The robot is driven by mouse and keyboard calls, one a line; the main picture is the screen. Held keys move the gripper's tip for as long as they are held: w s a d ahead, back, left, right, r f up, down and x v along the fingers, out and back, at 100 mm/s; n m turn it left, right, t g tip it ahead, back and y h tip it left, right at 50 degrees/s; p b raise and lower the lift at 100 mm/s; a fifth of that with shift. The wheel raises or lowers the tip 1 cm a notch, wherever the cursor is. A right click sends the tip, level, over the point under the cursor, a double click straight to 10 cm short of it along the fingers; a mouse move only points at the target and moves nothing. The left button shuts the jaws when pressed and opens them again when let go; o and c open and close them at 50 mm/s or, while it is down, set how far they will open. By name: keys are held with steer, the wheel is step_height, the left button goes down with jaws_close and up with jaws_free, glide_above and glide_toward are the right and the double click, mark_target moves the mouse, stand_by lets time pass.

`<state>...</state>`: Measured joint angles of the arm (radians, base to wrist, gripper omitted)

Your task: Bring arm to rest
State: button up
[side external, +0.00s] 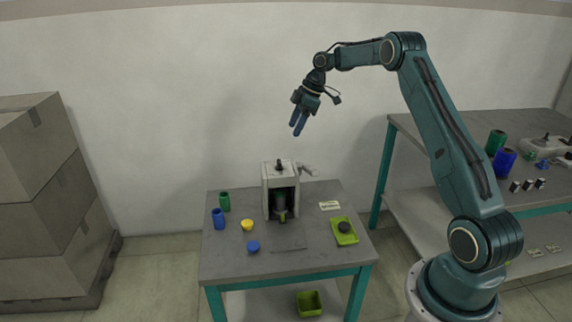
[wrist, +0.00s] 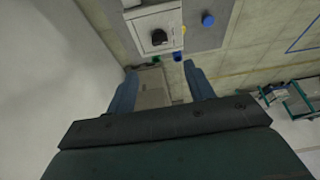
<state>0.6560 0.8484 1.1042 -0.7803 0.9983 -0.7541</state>
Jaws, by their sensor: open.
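My gripper (side external: 299,122) is high above the back of the work table (side external: 225,265), pointing down and slightly left. It is open and empty, well clear of everything on the table. In the wrist view my gripper (wrist: 155,85) shows two blue-grey fingers apart with nothing between them. The grey winding machine (side external: 269,190) stands on the table below, with a dark green part in its opening. Its top with a black knob (wrist: 159,37) shows in the wrist view.
On the table are a green spool (side external: 224,201), blue spool (side external: 218,219), yellow cup (side external: 247,225), blue cap (side external: 253,247) and green tray (side external: 336,224) holding a black piece. A green bin (side external: 309,303) sits below. Boxes (side external: 35,200) stand left; a bench (side external: 470,125) stands right.

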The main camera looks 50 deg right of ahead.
steer(key=shift+s+d+r, duration=0.15)
steer(key=shift+r, duration=0.25)
steer(key=s+a+r+m+t+h, duration=0.1)
steer(key=s+a+r+m, duration=0.1)
steer(key=s+a+r, duration=0.55)
steer(key=s+a+r+m+h, duration=0.15)
steer(key=s+a+r, duration=0.35)
steer(key=a+r, duration=0.6)
steer(key=s+a+f+m, duration=0.2)
steer(key=s, duration=0.5)
steer(key=s+a+f+m+t, duration=0.1)
steer(key=s+a+f, duration=0.1)
steer(key=s, duration=0.6)
steer(key=s+a+f+m, duration=0.2)
steer(key=s+a, duration=0.2)
steer(key=s, duration=0.4)
steer(key=shift+s+m+h, duration=0.15)
steer(key=shift+m+h, duration=0.2)
steer(key=shift+h, duration=0.1)
steer(key=shift+a, duration=0.1)
